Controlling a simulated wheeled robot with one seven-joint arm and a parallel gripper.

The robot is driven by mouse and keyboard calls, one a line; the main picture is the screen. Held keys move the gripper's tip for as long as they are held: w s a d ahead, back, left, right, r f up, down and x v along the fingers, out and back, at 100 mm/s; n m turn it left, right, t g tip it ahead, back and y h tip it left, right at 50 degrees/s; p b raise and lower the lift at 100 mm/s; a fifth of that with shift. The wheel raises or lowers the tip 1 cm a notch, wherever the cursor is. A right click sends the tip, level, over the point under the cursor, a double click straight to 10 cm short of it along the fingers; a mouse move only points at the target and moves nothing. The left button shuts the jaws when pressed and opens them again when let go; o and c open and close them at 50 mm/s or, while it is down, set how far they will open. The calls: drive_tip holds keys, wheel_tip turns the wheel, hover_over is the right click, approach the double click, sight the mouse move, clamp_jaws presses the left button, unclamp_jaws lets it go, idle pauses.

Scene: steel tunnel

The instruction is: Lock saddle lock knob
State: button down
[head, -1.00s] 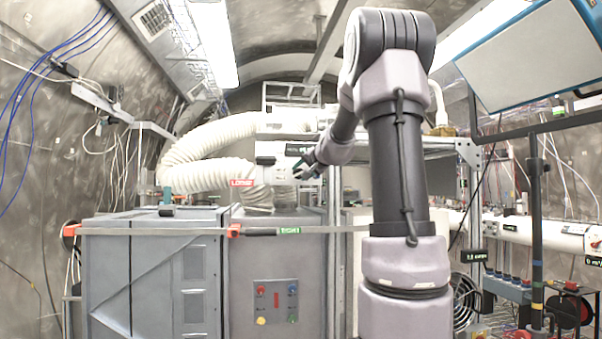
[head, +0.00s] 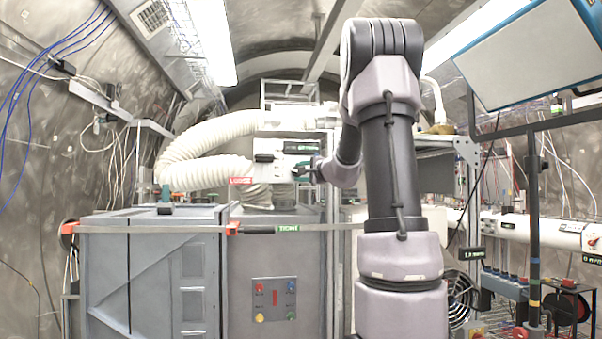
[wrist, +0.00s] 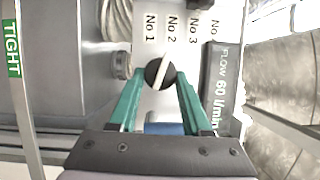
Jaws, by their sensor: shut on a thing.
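A round black knob (wrist: 160,73) with a white bar across it sits on a white panel (wrist: 178,45) marked No 1, No 2 and No 3 in the wrist view. The green fingers of my gripper (wrist: 159,82) are shut on this knob, one on each side. The white bar is tilted. In the head view my gripper (head: 305,169) is at the white panel, and the knob cannot be made out. A green TIGHT label (head: 287,229) is on a rail, and a red LOOSE label (head: 240,181) is to its upper left. I cannot tell whether this knob is the saddle lock knob.
A black flow display (wrist: 219,85) stands close to the right finger in the wrist view. A blue part (wrist: 163,128) shows between the fingers. A grey cabinet (head: 155,285) and a ribbed white hose (head: 205,172) lie left of my arm.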

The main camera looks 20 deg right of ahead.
drive_tip(key=shift+f+m, duration=0.1)
drive_tip(key=shift+m, duration=0.2)
idle(0.4)
drive_tip(key=shift+c, duration=1.8)
unclamp_jaws()
drive_tip(key=s+d, duration=0.1)
drive_tip(key=s, duration=0.9)
drive_tip(key=shift+s+f, duration=0.2)
drive_tip(key=shift+s, duration=0.15)
